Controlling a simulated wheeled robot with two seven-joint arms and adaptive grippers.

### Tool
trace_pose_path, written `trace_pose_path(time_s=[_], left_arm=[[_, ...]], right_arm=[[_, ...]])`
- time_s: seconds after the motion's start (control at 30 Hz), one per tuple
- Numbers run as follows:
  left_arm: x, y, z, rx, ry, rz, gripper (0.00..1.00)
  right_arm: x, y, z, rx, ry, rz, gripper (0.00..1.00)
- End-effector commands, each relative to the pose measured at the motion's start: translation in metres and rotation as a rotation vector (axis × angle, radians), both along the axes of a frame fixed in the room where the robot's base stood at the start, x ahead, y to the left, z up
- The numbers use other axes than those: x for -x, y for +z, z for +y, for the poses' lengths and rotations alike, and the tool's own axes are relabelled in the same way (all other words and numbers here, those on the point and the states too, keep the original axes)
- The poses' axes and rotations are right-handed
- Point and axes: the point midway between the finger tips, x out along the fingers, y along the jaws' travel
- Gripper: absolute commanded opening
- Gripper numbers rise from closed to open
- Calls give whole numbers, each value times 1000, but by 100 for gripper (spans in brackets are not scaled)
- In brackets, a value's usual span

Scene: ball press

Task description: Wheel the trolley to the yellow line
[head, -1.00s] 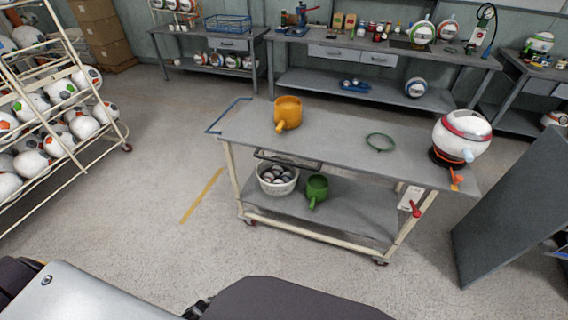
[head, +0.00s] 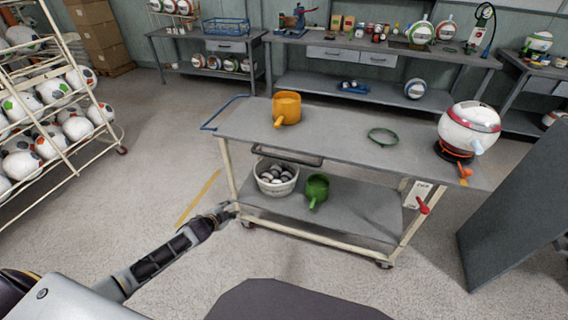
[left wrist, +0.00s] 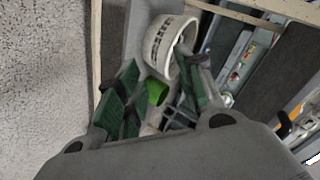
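The trolley (head: 335,138) is a grey two-shelf cart with cream legs, castors and a blue handle (head: 222,113) at its left end. On its top are an orange pot (head: 287,107), a green ring (head: 382,137) and a white-red ball on a dark stand. The yellow line (head: 199,197) lies on the floor left of the trolley, partly hidden by my arm. My left gripper (head: 226,212) is low beside the trolley's front left leg; contact cannot be told. In the left wrist view its green-padded fingers (left wrist: 155,92) are apart with nothing visibly gripped. My right gripper is out of view.
A white basket (head: 276,180) and a green pot (head: 317,190) sit on the lower shelf. A ball rack (head: 62,150) stands left, workbenches (head: 370,95) behind, and a dark grey panel (head: 515,220) right. Floor between rack and trolley is clear.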

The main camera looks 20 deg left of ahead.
Motion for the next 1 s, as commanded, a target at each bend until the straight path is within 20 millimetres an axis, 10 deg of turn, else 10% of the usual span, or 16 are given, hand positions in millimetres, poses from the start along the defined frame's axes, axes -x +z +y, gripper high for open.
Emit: trace_pose_path(time_s=[0.3, 0.6, 1.0], left_arm=[[-44, 107, -46, -147, -235, -208, 37], [-44, 191, -107, -282, -450, -379, 37], [-31, 229, -142, -349, -560, -461, 37]], right_arm=[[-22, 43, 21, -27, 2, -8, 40], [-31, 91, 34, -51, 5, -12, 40], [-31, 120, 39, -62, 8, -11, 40]])
